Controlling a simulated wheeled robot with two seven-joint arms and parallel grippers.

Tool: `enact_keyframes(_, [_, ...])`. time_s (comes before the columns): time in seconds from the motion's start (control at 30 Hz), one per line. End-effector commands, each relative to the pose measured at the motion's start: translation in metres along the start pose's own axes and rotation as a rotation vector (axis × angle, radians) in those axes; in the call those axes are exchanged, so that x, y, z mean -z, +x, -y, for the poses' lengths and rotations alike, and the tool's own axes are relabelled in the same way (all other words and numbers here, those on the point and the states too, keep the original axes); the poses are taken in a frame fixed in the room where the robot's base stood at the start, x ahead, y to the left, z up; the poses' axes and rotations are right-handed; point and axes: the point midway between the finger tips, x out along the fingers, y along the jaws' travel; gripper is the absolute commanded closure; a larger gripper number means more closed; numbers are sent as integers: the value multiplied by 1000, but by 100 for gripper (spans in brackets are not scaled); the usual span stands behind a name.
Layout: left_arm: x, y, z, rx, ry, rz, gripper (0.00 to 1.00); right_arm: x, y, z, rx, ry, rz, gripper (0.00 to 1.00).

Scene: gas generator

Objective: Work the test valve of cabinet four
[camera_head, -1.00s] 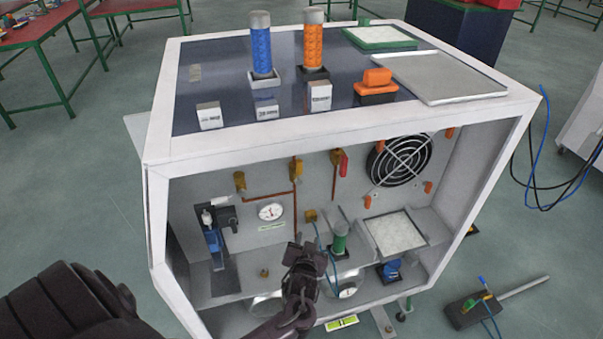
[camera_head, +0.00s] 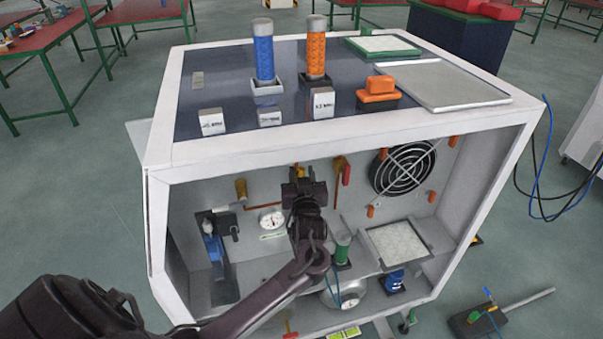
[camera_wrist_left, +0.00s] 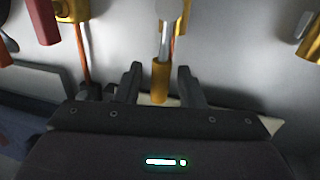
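The white-framed cabinet (camera_head: 330,134) stands open at the front, with valves and pipes on its back wall. My left gripper (camera_head: 303,176) is raised inside it at the middle of that wall, hiding most of the middle valve. In the left wrist view my left gripper (camera_wrist_left: 160,72) is open. A brass fitting (camera_wrist_left: 160,82) with a silver stem (camera_wrist_left: 165,42) shows between its fingers; I cannot tell whether they touch it. A brass valve (camera_head: 241,189) is to the left and a red-handled valve (camera_head: 346,173) to the right. My right gripper is not in view.
A round gauge (camera_head: 271,219) is left of my gripper. A black fan (camera_head: 402,168) is on the right of the back wall. A green cylinder (camera_head: 342,247) and a pale tray (camera_head: 397,242) sit below right. The cabinet's top edge is above my gripper.

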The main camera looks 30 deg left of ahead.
Motion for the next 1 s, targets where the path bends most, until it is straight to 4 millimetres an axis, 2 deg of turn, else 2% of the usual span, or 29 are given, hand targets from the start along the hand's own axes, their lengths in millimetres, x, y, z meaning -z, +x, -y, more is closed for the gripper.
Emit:
enact_keyframes(0.27, [0,2,0,0,0,0,66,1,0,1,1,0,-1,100])
enact_keyframes(0.53, [0,1,0,0,0,1,100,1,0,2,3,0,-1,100])
enact_keyframes(0.83, [-1,2,0,0,-2,0,100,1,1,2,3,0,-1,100])
enact_keyframes(1.0, [-3,10,6,1,-31,-7,100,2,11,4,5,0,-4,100])
